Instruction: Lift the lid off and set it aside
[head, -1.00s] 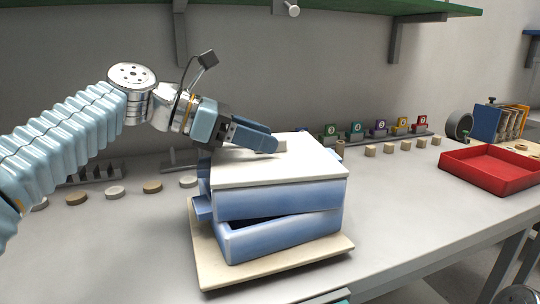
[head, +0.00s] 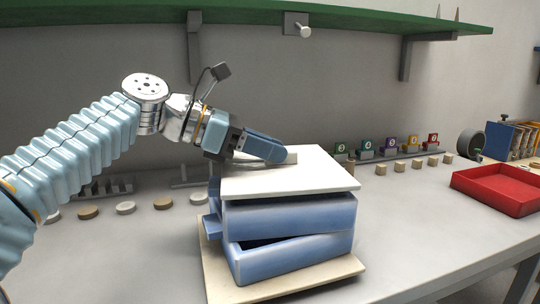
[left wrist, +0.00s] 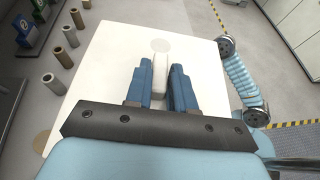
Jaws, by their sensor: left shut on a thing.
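The lid has a white top (head: 300,176) and a blue skirt (head: 290,216). It is held above the blue box base (head: 290,258), and a dark gap shows between them. The base sits on a beige board (head: 345,270) on the bench. My left gripper (head: 285,157) is shut on the lid's pale bar handle (head: 291,158). In the left wrist view the two blue fingers (left wrist: 159,85) are on either side of the handle (left wrist: 159,70), over the white lid top (left wrist: 110,70). My right gripper is not in view.
A red tray (head: 500,187) lies to the right on the bench. Small tan cylinders (head: 405,166) and numbered coloured blocks (head: 390,144) line the back. Several round discs (head: 125,208) lie to the left. A green shelf (head: 270,15) hangs above. Bare bench lies between the box and the tray.

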